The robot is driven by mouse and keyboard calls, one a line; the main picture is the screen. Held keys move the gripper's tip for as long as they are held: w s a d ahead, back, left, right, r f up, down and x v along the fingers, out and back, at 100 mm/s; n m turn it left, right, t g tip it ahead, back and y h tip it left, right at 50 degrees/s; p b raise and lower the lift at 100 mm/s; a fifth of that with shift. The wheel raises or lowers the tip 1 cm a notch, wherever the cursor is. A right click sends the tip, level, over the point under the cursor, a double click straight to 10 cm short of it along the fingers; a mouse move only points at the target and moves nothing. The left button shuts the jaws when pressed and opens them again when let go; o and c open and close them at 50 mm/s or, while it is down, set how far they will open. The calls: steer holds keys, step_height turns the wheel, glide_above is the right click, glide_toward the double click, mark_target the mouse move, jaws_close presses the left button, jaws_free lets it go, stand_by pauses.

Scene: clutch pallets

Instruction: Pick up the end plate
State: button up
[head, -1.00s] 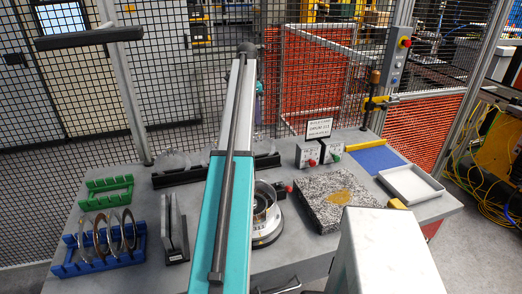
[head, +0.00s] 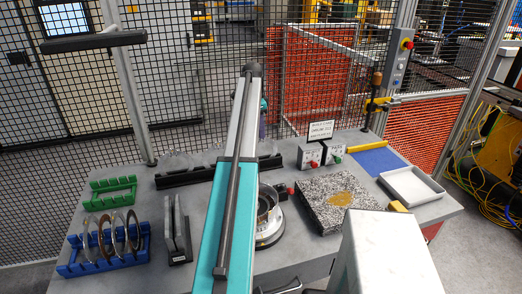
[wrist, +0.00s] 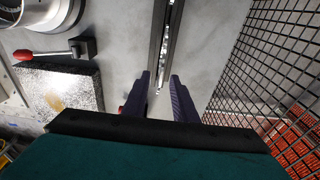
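No part is marked as the end plate, so I cannot tell for certain which one it is. Pale grey round plates (head: 174,163) stand in a long black rack (head: 172,181) at the back of the table, partly hidden by my arm. In the wrist view the black rack (wrist: 153,50) runs upward from between the fingers, with a thin edge-on plate (wrist: 166,50) in it. My gripper (wrist: 161,98) is open over the rack's near end, with nothing visibly held. Its fingers are hidden in the head view. Two dark grey upright plates (head: 168,222) stand in a small black stand.
A blue rack (head: 75,268) with several rings and an empty green rack (head: 110,197) are at left. A round fixture (head: 268,232), granite block (head: 312,195), white tray (head: 412,186) and blue mat (head: 380,161) lie rightward. Mesh fence (wrist: 275,70) is close to the gripper.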

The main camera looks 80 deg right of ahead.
steer(key=shift+s+f+p, duration=0.15)
steer(key=shift+f+p, duration=0.15)
steer(key=shift+f, duration=1)
steer(key=shift+s+d+f+p, duration=0.1)
steer(key=shift+f+p, duration=0.45)
steer(key=shift+f, duration=0.05)
steer(key=shift+s+d+f+p, duration=0.1)
steer(key=shift+f+p, duration=0.4)
steer(key=shift+f, duration=0.05)
steer(key=shift+s+d+f+p, duration=0.15)
steer(key=shift+f+p, duration=0.3)
steer(key=shift+f, duration=0.95)
jaws_close()
